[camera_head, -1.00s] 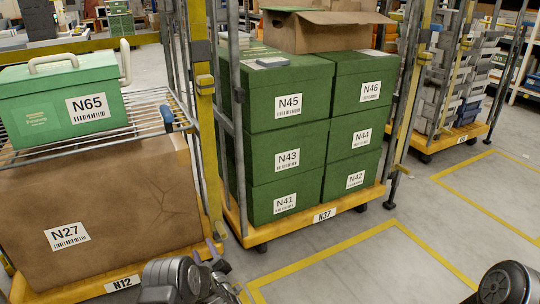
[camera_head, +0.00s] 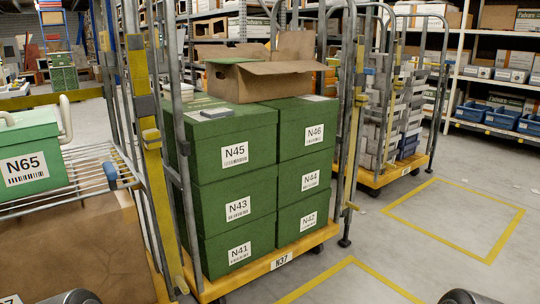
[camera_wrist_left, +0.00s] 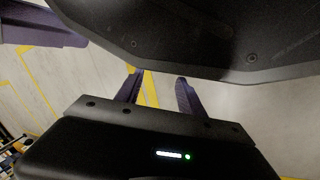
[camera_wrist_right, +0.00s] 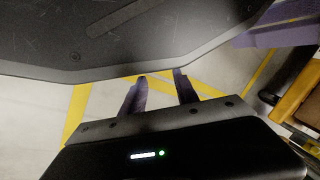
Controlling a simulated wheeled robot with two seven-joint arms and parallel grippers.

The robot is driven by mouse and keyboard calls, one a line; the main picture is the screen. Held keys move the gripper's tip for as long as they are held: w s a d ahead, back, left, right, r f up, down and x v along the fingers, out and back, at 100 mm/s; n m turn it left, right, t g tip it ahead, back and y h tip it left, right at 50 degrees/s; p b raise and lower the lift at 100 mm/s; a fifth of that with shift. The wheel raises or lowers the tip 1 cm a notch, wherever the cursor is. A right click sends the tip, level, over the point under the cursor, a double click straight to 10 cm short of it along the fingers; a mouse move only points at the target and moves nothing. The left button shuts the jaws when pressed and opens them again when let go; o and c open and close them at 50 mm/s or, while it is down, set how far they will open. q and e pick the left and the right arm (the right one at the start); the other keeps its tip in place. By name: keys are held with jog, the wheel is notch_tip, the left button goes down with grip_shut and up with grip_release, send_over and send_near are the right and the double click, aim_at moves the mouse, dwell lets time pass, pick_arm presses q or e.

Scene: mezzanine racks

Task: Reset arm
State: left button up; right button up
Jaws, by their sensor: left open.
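My left gripper (camera_wrist_left: 157,88) shows in the left wrist view with its two dark fingers apart and nothing between them. It points down toward the grey floor with yellow lines. My right gripper (camera_wrist_right: 157,84) shows in the right wrist view, its fingers also apart with only floor and yellow tape between them. In the head view only rounded parts of my arms show at the bottom edge; both grippers are out of that view.
A cart marked N37 (camera_head: 283,259) holds stacked green boxes (camera_head: 235,207) and an open cardboard box (camera_head: 268,80). A cart at left holds green box N65 (camera_head: 27,165). Another cart (camera_head: 397,171) stands behind, right. Floor squares (camera_head: 457,216) at right are empty.

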pick_arm(q)
notch_tip(320, 180, up, 34)
jog(key=s+d+p, duration=0.1)
jog(key=s+p, duration=0.1)
jog(key=p, duration=3.1)
jog(key=shift+s+d+g+p, duration=0.3)
jog(key=shift+d+p, duration=0.05)
jog(key=shift+p, duration=0.05)
pick_arm(e)
notch_tip(320, 180, up, 34)
jog(key=s+a, duration=0.1)
jog(key=s, duration=0.1)
jog(key=shift+s+a+g, duration=0.3)
jog(key=shift+s+a, duration=0.05)
jog(key=shift+a, duration=0.05)
